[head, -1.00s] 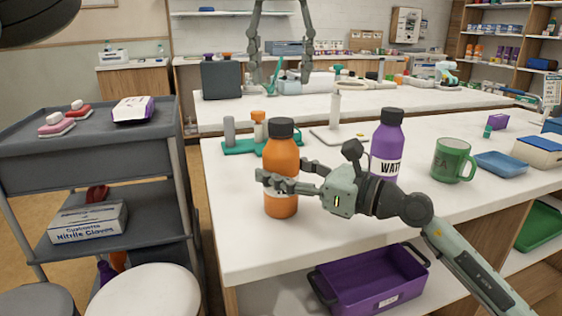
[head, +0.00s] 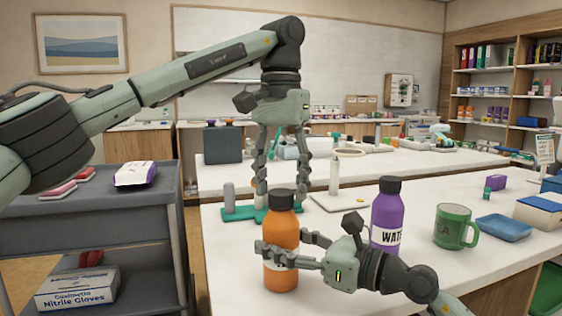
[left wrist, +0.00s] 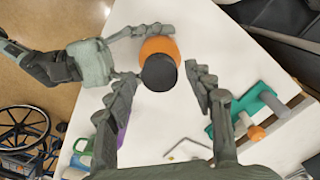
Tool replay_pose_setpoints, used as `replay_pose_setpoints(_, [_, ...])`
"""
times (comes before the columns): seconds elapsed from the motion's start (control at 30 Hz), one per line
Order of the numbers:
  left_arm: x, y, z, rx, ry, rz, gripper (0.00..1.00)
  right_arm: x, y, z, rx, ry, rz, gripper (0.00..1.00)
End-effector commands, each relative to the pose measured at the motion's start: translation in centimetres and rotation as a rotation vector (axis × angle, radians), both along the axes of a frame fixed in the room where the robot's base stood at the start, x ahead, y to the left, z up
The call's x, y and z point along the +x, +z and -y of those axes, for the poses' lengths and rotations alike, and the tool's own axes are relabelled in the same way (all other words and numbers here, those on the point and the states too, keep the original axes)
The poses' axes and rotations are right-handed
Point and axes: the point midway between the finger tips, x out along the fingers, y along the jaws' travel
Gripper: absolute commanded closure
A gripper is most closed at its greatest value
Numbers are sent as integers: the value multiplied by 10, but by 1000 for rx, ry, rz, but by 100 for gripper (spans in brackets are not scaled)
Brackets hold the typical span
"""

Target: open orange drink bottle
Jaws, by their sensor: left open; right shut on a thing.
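The orange drink bottle (head: 281,240) stands upright at the front of the white table, its dark cap (head: 281,199) on top. My right gripper (head: 285,252) is shut around the bottle's body from the right. My left gripper (head: 283,182) is open and points down just above the cap. In the left wrist view the cap (left wrist: 159,73) lies between and slightly beyond the open left fingertips (left wrist: 162,74), with no clear contact. The orange shoulder (left wrist: 158,46) shows behind the cap, and the right gripper's fingers reach around the bottle.
A purple water bottle (head: 387,213) stands close to the right gripper, with a green mug (head: 455,227) and blue tray (head: 503,228) farther right. A teal rack (head: 238,214) sits behind the orange bottle. A dark cart (head: 150,224) stands left of the table.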

Motion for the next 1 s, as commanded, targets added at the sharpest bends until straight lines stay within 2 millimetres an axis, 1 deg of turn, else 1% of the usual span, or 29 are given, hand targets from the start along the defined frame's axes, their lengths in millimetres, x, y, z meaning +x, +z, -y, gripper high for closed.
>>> replay_pose_setpoints(0.13, [0, -7, 0, 0, 1, 0, 47, 0, 0, 0, 0, 0, 0, 100])
replay_pose_setpoints(0.37, [0, -8, 0, 0, 1, 1, 47, 0, 0, 0, 0, 0, 0, 100])
replay_pose_setpoints(0.47, [0, -8, 0, 0, 1, 0, 57, 0, 0, 0, 0, 0, 0, 100])
replay_pose_setpoints(0.8, [0, -8, 0, 0, 1, 0, 99, 0, 0, 0, 0, 0, 0, 100])
replay_pose_setpoints(0.93, [0, -8, 0, 0, 42, 0, 99, 0, 0, 0, 0, 0, 0, 100])
replay_pose_setpoints(1.0, [0, -8, 0, 0, 132, 0, 99, 0, 0, 0, 0, 0, 0, 100])
